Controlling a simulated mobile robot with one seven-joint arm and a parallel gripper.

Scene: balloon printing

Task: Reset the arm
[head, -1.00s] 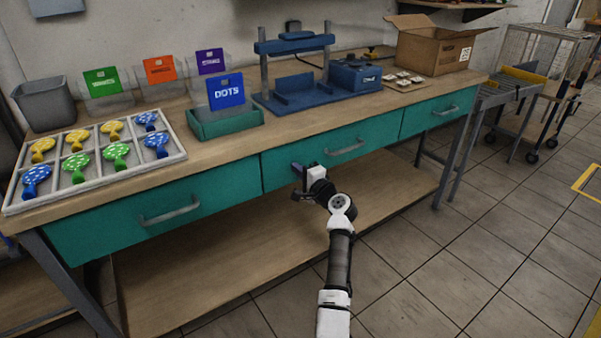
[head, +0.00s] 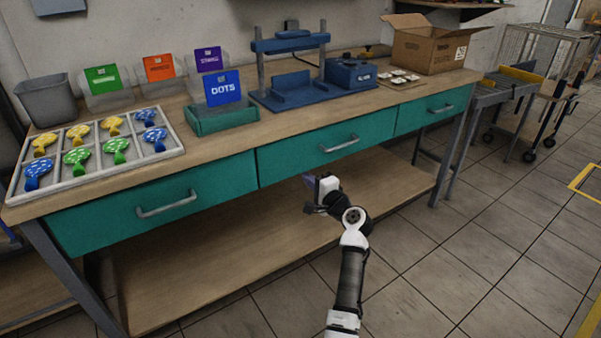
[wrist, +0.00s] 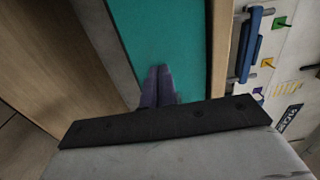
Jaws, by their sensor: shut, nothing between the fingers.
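My gripper (head: 308,181) is in front of the workbench, below the level of the middle teal drawer (head: 326,146). Its fingers are shut with nothing between them. In the wrist view the dark fingertips (wrist: 158,84) are together, seen against a teal drawer front (wrist: 170,40). My white and black arm (head: 352,255) reaches up from the bottom of the head view, clear of the bench. All three drawers look closed.
The workbench top (head: 290,127) holds a white tray (head: 103,183) of balloons, a blue DOTS card (head: 222,88) in a green holder, a blue press (head: 290,88) and a cardboard box (head: 428,48). A lower shelf (head: 250,240) runs under the drawers. Open tiled floor (head: 470,250) lies to the right.

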